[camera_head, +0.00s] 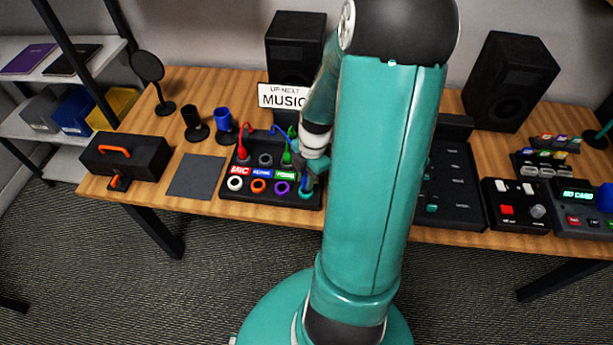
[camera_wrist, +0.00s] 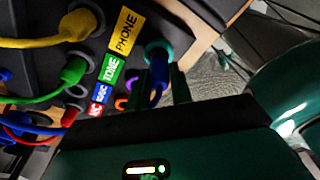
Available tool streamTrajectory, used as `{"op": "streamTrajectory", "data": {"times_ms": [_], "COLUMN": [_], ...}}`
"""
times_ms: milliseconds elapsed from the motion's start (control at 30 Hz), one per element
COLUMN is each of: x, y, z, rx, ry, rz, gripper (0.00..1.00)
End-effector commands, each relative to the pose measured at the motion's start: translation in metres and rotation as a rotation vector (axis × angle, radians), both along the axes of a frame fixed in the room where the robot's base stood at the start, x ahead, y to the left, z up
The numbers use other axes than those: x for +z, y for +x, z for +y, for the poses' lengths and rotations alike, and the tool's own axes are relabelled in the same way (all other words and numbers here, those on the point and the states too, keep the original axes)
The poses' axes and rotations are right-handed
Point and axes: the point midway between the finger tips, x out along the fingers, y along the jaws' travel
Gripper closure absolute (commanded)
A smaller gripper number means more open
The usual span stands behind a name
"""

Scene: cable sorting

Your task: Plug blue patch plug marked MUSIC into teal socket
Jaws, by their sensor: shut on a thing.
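The blue plug (camera_wrist: 157,76) is between the fingers of my gripper (camera_wrist: 162,88), which is shut on it. Its front end meets the teal socket (camera_wrist: 157,48) in the wrist view; I cannot tell how deep it sits. In the head view my gripper (camera_head: 309,177) is over the right end of the black patch board (camera_head: 262,199), above the teal socket (camera_head: 306,194). My arm and gripper hide most of the plug there. The plug's own marking is not readable.
White (camera_head: 235,184), orange (camera_head: 258,186) and purple (camera_head: 282,188) sockets line the board's front. Red (camera_head: 242,150), green (camera_wrist: 72,70) and yellow (camera_wrist: 80,22) plugs stand behind with cables. A sign (camera_head: 283,97) reads "UP NEXT MUSIC". A mixer (camera_head: 452,180) is right of my arm.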

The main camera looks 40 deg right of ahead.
Motion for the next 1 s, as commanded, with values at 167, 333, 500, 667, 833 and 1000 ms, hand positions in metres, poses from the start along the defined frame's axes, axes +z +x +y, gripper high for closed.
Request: {"op": "streamTrajectory", "data": {"times_ms": [167, 333, 500, 667, 833, 1000], "x": [0.000, 0.000, -0.001, -0.004, -0.008, -0.010], "y": [0.000, 0.000, 0.000, 0.000, 0.000, 0.000], "z": [0.000, 0.000, 0.000, 0.000, 0.000, 0.000], "rx": [0.000, 0.000, 0.000, 0.000, 0.000, 0.000], "ry": [0.000, 0.000, 0.000, 0.000, 0.000, -0.001], "rz": [0.000, 0.000, 0.000, 0.001, 0.000, -0.001], "gripper": [1.00, 1.00, 1.00, 1.00, 1.00, 1.00]}}
